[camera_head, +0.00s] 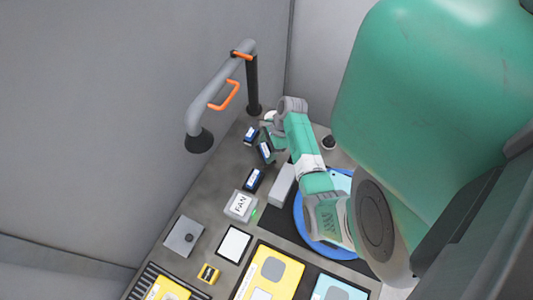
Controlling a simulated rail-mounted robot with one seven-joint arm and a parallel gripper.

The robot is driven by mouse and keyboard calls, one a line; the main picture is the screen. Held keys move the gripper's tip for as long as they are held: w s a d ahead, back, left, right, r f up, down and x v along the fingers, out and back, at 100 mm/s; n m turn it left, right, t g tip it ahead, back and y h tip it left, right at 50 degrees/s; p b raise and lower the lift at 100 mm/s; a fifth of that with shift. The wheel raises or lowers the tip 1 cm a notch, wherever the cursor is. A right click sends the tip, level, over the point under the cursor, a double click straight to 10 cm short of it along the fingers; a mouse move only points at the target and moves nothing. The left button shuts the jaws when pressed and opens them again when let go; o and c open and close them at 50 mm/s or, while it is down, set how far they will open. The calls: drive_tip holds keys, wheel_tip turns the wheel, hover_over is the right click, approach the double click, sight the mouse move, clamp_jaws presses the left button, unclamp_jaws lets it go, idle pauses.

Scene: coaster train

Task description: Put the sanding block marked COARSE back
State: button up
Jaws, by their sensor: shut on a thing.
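Several small dark blocks with blue and white labels lie towards the wall side of the bench: one at the back (251,133), one in the middle (265,151) and one nearer the front (254,180). Their lettering is too small to read, so I cannot tell which is marked COARSE. My gripper (268,139) points down at the end of the green and white arm, partly hidden by its wrist. It is shut on the middle block, which looks tilted. I cannot tell whether this block touches the bench.
A grey rail with orange loops (226,97) rises beside the blocks. A FAN box (240,205), a grey block (282,185) and a blue round tray (303,233) are nearby. Yellow cases (270,275) and a grey plate (184,236) occupy the front.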

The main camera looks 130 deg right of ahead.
sight(269, 150)
drive_tip(key=shift+f, duration=1.7)
drive_tip(key=shift+f, duration=0.1)
drive_tip(key=o, duration=0.9)
drive_tip(key=shift+f, duration=0.1)
drive_tip(key=shift+o, duration=0.2)
drive_tip(key=shift+r, duration=0.3)
drive_tip(key=v, duration=1.1)
drive_tip(key=shift+r+p, duration=0.4)
drive_tip(key=shift+s+a, duration=0.1)
drive_tip(key=shift+s, duration=0.05)
